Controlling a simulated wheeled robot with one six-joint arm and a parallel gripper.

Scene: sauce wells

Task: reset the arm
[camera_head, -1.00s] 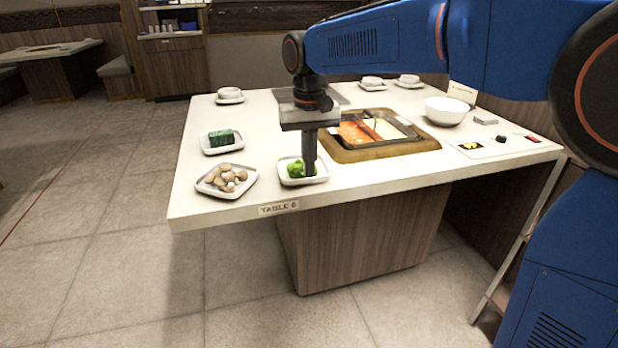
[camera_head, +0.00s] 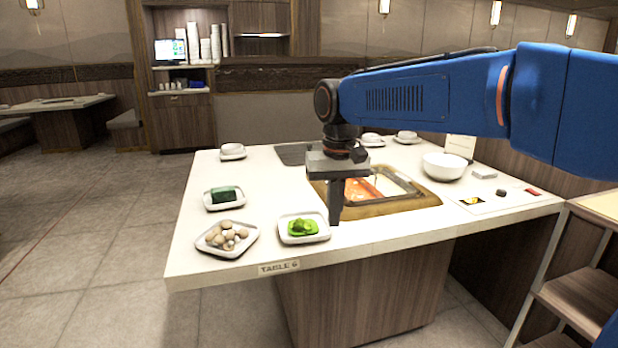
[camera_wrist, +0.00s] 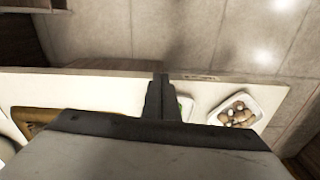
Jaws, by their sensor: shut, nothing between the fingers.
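My gripper (camera_head: 334,219) points down over the table, between the dish of green vegetable and the hot pot. It is shut and empty, and its fingers also show together in the wrist view (camera_wrist: 160,82). In the head view its tip overlaps the front left edge of the hot pot's wooden frame (camera_head: 385,209); I cannot tell its exact height above the table. A white dish (camera_head: 322,238) with green vegetable (camera_head: 303,227) stands just left of the fingers. In the wrist view my gripper body hides most of that dish.
The white table (camera_head: 190,265) also holds a dish of mushrooms (camera_head: 228,236), a dish with a dark green block (camera_head: 222,195), a white bowl (camera_head: 444,166) and several cups on saucers at the back. A wooden shelf stand (camera_head: 580,290) is at the right. Floor at left is clear.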

